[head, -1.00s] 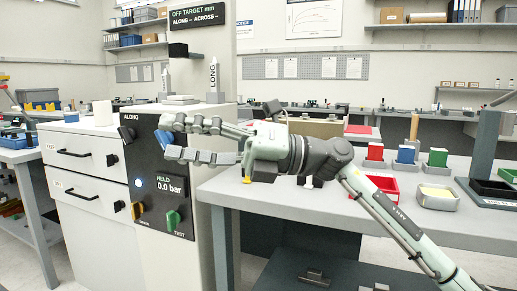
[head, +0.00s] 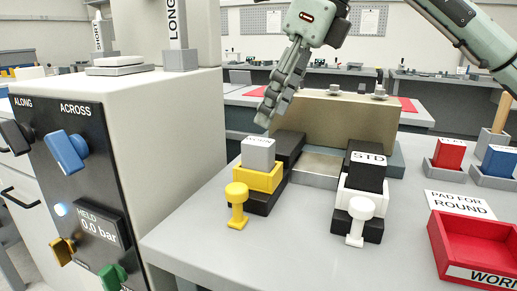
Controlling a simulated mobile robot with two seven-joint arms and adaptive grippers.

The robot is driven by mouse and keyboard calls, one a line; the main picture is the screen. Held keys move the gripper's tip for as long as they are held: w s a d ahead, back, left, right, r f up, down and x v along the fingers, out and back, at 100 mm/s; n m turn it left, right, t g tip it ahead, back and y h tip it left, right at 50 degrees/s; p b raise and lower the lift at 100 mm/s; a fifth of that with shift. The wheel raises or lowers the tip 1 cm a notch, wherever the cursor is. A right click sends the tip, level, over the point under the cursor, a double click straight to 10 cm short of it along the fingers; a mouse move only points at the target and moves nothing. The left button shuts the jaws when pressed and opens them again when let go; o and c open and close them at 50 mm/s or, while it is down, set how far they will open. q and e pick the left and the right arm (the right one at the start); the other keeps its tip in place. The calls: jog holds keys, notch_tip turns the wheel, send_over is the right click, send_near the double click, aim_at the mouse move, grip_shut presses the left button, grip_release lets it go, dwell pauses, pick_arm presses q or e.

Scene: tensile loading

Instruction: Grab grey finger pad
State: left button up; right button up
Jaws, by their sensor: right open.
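The grey finger pad (head: 258,152) is a small grey block seated in a yellow holder (head: 258,177) near the table's left side. Lettering on its top is too small to read. My right gripper (head: 268,113) points downward with its fingers just above and behind the grey pad in the picture. It is open, seen side-on, and holds nothing. I cannot tell whether its fingers are straight over the pad. My left gripper is out of view.
A black block marked STD (head: 367,172) sits in a white holder to the right. Behind is a tan block (head: 335,122). The machine with its control panel (head: 85,200) stands close on the left. A red tray (head: 478,245) and red block (head: 449,153) lie right.

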aim_at(259, 140)
jog(key=shift+s+a+f, duration=0.1)
jog(key=shift+a+f, duration=0.25)
jog(key=shift+f, duration=0.5)
jog(key=shift+a+f, duration=0.3)
jog(key=shift+f, duration=0.3)
jog(key=x, duration=0.3)
jog(key=shift+a+f+p, duration=0.2)
jog(key=shift+f+p, duration=0.1)
jog(key=shift+p, duration=0.05)
jog(key=shift+f, duration=0.2)
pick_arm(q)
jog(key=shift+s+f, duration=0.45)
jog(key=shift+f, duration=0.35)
pick_arm(e)
jog(key=c, duration=0.5)
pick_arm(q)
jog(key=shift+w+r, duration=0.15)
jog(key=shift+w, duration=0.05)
pick_arm(e)
grip_shut()
